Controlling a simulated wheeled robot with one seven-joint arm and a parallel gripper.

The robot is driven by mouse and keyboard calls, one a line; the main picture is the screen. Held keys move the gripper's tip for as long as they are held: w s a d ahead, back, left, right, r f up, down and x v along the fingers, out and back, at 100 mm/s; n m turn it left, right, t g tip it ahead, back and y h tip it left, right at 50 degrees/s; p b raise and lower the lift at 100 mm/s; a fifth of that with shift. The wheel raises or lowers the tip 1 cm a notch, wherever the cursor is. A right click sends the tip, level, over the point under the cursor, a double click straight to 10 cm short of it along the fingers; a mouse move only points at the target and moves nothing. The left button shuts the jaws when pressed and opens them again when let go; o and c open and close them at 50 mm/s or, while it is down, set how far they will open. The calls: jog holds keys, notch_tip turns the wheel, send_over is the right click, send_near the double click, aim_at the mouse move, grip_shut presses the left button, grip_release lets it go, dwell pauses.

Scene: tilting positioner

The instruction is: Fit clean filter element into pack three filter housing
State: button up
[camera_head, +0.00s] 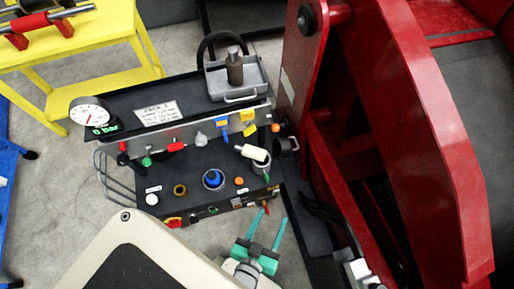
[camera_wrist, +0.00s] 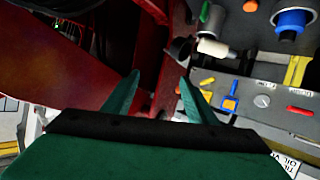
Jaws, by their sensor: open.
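A pale, cream-white cylinder (camera_head: 252,153), which looks like the filter element, lies tilted at the right end of the pack, against a short grey cylindrical fitting (camera_head: 261,170). It also shows in the wrist view (camera_wrist: 212,47). I cannot tell whether it sits in the fitting or only beside it, or whether that fitting is the filter housing. My gripper (camera_head: 274,213) is open and empty in front of the pack's right end, apart from the cylinder.
A grey tray (camera_head: 220,85) on the pack's top shelf holds a dark brown cylinder (camera_head: 235,70). A large red steel frame (camera_head: 430,130) stands close on the right. The pack carries several coloured valves and a blue cap (camera_head: 213,178). A yellow bench (camera_head: 90,45) stands behind left.

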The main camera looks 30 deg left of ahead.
jog(key=w+a+f+n+g+y, duration=0.2)
jog(key=w+a+f+n, duration=0.25)
jog(key=a+f, duration=0.3)
jog(key=n+g+h, duration=0.3)
jog(key=n+g, duration=0.1)
jog(key=n, duration=0.8)
send_near(241, 148)
jog(key=x, duration=0.5)
jog(key=shift+a+f, duration=0.3)
jog(key=shift+f, duration=0.05)
jog(key=shift+x, duration=2.7)
jog(key=shift+w+d+r, duration=0.15)
jog(key=shift+d, duration=0.05)
jog(key=c, duration=1.2)
jog(key=shift+o, duration=0.2)
